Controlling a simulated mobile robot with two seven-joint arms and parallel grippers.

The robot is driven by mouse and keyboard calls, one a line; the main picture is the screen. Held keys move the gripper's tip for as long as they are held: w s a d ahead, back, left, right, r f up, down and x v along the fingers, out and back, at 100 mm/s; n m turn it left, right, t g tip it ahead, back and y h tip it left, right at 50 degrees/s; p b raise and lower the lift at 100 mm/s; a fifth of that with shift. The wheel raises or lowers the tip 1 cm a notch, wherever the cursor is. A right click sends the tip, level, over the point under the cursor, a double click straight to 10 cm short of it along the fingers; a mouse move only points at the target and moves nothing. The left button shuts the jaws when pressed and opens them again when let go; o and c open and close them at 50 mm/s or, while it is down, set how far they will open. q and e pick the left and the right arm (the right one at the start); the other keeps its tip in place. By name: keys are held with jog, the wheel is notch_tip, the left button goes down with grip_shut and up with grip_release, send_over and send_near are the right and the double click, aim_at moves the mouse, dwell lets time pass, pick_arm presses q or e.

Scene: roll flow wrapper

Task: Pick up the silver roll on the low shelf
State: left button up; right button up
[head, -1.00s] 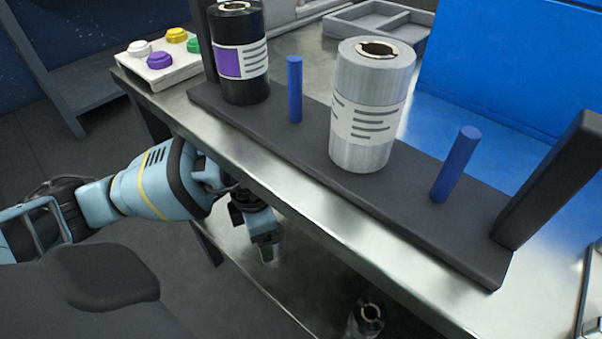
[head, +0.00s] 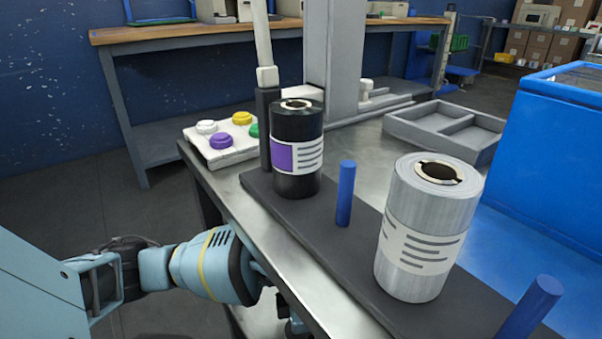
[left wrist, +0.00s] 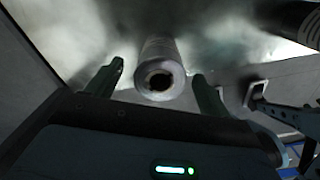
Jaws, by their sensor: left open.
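In the left wrist view a silver roll (left wrist: 161,68) lies in front of my left gripper (left wrist: 157,76), its round end with a dark core hole facing the camera. The two fingers are open, one on each side of the roll, with gaps visible between. Whether the fingertips reach past its end is hard to tell. In the head view my left arm goes down past the bench edge, and the bench hides most of that gripper. The low shelf (head: 258,318) shows only as a sliver there. My right gripper is in neither view.
Another silver roll (head: 428,230) and a black roll (head: 297,150) stand on a dark base (head: 345,258) on the bench, with blue pegs (head: 346,193) beside them. A button box (head: 222,145) sits at the bench corner. A dark roll (left wrist: 287,28) is right of the gripper.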

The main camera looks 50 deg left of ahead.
pick_arm(q)
notch_tip(320, 180, down, 5)
jog(key=b, duration=0.3)
jog(key=shift+s, duration=0.1)
jog(key=shift+r, duration=0.1)
jog(key=shift+c, duration=0.4)
jog(key=c, duration=1.2)
